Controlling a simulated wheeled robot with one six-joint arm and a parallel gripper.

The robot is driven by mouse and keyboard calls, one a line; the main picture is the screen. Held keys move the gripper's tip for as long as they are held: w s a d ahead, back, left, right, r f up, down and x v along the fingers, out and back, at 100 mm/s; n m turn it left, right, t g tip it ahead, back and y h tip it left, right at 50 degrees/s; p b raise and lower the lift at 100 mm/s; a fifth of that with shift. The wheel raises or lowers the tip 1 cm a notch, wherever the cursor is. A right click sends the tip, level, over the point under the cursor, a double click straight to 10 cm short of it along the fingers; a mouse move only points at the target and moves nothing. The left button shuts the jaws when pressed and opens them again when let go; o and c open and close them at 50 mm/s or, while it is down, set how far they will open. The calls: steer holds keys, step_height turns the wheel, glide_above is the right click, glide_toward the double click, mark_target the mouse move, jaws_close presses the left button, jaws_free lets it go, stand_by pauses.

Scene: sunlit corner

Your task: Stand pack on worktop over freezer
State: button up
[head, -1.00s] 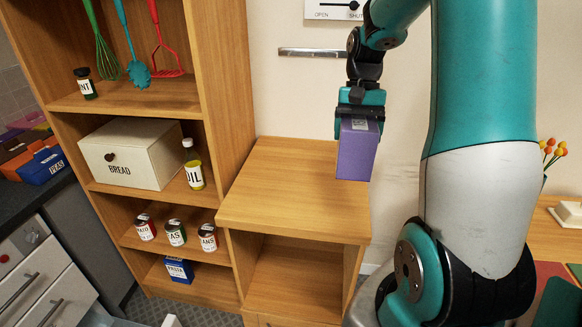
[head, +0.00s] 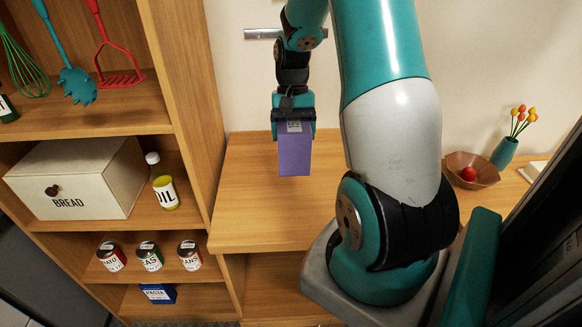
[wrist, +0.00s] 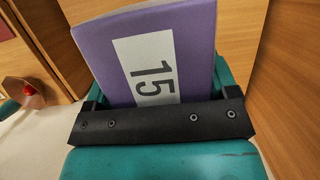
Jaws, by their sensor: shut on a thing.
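A purple pack (head: 295,155) hangs upright from my gripper (head: 293,118) in the head view. My gripper is shut on its top end. In the wrist view the pack (wrist: 190,40) shows a white label reading 15, with the dark gripper bar (wrist: 160,124) across it. In the head view the pack appears over a wooden cabinet top (head: 260,215); I cannot tell how far above the surface it is. No freezer or worktop over one can be made out.
A wooden shelf unit left holds a bread box (head: 75,180), an oil bottle (head: 164,185), several cans (head: 149,256) and a blue pasta box (head: 158,293). A brown bowl (head: 480,170) and a teal vase (head: 503,152) stand right. The cabinet top is clear.

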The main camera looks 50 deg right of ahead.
step_height(320, 180, down, 12)
steer(key=shift+f+p, duration=0.2)
steer(key=shift+p, duration=1)
steer(key=shift+f, duration=0.1)
steer(key=shift+f, duration=0.15)
steer(key=o, duration=1.3)
